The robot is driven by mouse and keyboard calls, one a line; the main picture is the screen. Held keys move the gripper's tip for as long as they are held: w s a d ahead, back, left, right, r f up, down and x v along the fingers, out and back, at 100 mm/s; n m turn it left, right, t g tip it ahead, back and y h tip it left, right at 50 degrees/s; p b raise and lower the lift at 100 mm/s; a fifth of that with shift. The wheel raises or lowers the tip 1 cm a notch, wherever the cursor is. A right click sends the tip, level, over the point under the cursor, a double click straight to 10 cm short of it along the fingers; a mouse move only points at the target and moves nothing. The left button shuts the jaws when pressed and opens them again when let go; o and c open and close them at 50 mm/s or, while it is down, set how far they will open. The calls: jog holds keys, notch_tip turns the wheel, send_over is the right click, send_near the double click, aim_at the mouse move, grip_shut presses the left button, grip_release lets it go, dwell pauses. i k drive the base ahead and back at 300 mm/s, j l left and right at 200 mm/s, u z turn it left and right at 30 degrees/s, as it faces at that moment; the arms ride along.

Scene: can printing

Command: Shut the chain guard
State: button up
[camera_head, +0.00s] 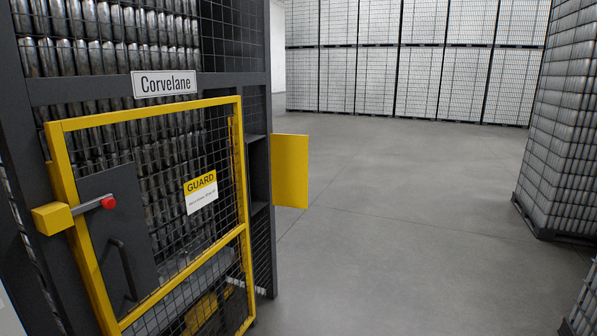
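The chain guard (247,242) is a yellow-framed wire-mesh door on the front of the dark machine at left, with a white and yellow GUARD label (201,191). A dark plate (110,215) on its left side carries a black bar handle (124,268). A yellow block (52,218) at the guard's left edge has a grey lever with a red knob (108,203) reaching over the plate. The guard's lower left is cut off. My gripper is not in view.
A yellow panel (290,171) sticks out at the machine's right side. Wrapped can pallets (562,140) stand at right and along the back. The grey floor (400,220) between is clear.

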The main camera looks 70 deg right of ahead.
aim_at(289, 152)
jog(key=z, duration=1.75)
jog(key=i+l, duration=0.25)
jog(key=i, duration=0.2)
jog(key=i+l, duration=0.25)
jog(key=i, duration=0.2)
jog(key=i+l, duration=0.2)
jog(key=i, duration=0.25)
jog(key=i+l, duration=0.25)
jog(key=i, duration=0.2)
jog(key=i+l, duration=0.25)
jog(key=i, duration=0.2)
